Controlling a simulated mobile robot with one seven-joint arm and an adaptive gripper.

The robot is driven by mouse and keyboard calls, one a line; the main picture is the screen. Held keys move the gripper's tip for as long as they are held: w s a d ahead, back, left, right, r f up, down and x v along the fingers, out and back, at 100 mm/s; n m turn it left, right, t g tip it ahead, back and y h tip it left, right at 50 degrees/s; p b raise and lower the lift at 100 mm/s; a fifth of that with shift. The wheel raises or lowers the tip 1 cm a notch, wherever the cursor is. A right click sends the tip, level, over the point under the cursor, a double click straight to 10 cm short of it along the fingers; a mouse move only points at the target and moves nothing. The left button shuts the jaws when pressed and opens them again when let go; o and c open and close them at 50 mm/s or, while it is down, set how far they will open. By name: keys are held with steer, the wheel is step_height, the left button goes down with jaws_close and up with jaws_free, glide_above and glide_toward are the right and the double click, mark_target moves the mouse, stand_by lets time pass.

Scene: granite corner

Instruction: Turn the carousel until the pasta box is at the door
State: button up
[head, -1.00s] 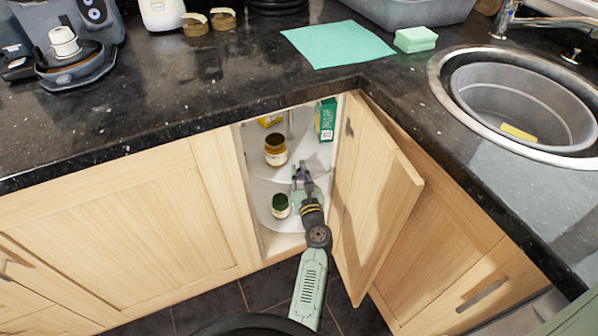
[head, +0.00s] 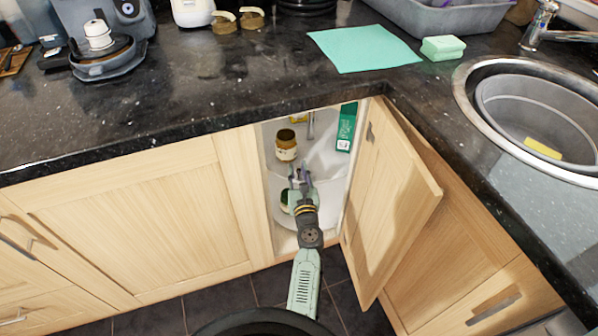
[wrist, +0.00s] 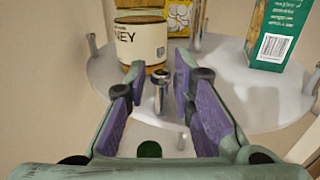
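The carousel's white round shelf (head: 335,163) shows through the open corner-cabinet door, and fills the wrist view (wrist: 110,75). A green box with a barcode (head: 347,127) stands at its back right, also in the wrist view (wrist: 273,45). A yellow box (wrist: 181,17) with pale shapes printed on it stands behind the honey jar (wrist: 141,38). I cannot read which box is pasta. My gripper (head: 300,178) is inside the opening at the shelf's front. It is open, its purple-padded fingers (wrist: 163,110) either side of an upright metal peg (wrist: 160,90), with gaps visible.
The honey jar (head: 286,145) stands at the upper shelf's left. A green-lidded jar (head: 284,202) on the lower shelf is partly hidden by my gripper. The open cabinet door (head: 392,205) stands close on the right; the black countertop (head: 210,80) overhangs above.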

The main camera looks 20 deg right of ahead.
steer(key=shift+o, duration=0.7)
steer(key=shift+d, duration=0.1)
steer(key=shift+s, duration=0.1)
steer(key=s+a, duration=0.1)
steer(key=s, duration=0.6)
steer(key=shift+a, duration=0.2)
steer(key=shift+s, duration=0.1)
